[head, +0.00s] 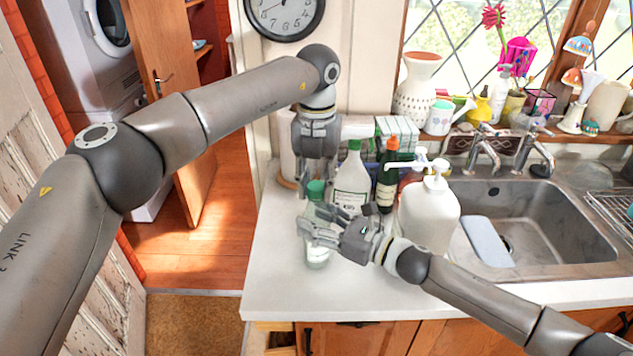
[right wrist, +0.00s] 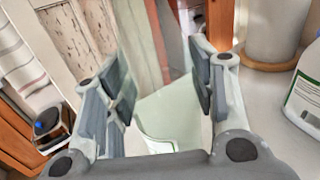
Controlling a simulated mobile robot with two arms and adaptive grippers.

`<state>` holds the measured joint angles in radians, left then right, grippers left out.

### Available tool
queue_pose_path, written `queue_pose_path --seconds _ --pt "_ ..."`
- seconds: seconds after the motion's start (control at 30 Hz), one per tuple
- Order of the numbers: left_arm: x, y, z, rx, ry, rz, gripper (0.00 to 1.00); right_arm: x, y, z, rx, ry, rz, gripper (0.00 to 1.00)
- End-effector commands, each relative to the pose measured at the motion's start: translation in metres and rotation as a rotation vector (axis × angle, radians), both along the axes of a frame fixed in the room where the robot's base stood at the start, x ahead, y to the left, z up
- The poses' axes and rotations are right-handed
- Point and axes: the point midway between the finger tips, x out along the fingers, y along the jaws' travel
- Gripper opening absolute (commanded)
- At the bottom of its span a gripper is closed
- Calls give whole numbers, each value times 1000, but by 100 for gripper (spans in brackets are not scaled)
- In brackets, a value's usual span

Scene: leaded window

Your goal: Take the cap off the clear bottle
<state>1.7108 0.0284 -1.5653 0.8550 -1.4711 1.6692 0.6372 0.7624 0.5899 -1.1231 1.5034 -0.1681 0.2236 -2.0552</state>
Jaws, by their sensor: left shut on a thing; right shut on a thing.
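The clear bottle (head: 317,256) stands upright near the front left of the white counter. Its green cap (head: 316,189) is at the top. My right gripper (head: 308,234) comes from the right and is shut around the bottle's body, hiding its middle. In the right wrist view the pale, see-through bottle (right wrist: 172,112) lies between the two fingers. My left gripper (head: 316,182) points down from above and is shut on the cap, whose lower part shows between and below its fingers. Whether the cap is still seated on the neck is too small to tell.
A white bottle with a green cap (head: 352,185), a dark bottle with an orange cap (head: 387,182) and a white pump dispenser (head: 430,218) stand close to the right. The sink (head: 540,225) lies beyond them. The counter's front left (head: 270,290) is clear.

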Motion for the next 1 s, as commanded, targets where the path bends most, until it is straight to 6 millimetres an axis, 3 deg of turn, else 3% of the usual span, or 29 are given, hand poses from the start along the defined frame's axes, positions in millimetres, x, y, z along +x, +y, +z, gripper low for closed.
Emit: queue_pose_path --seconds 0.7,0.87,1.0 --pt "1 0 1 -1 -2 1235 3 -1 1 0 -1 -1 3 0" --pt "1 0 1 -2 -2 1370 3 -1 1 0 -1 -1 3 0" --pt "1 1 1 -1 -2 1375 3 -1 1 0 0 0 3 0"
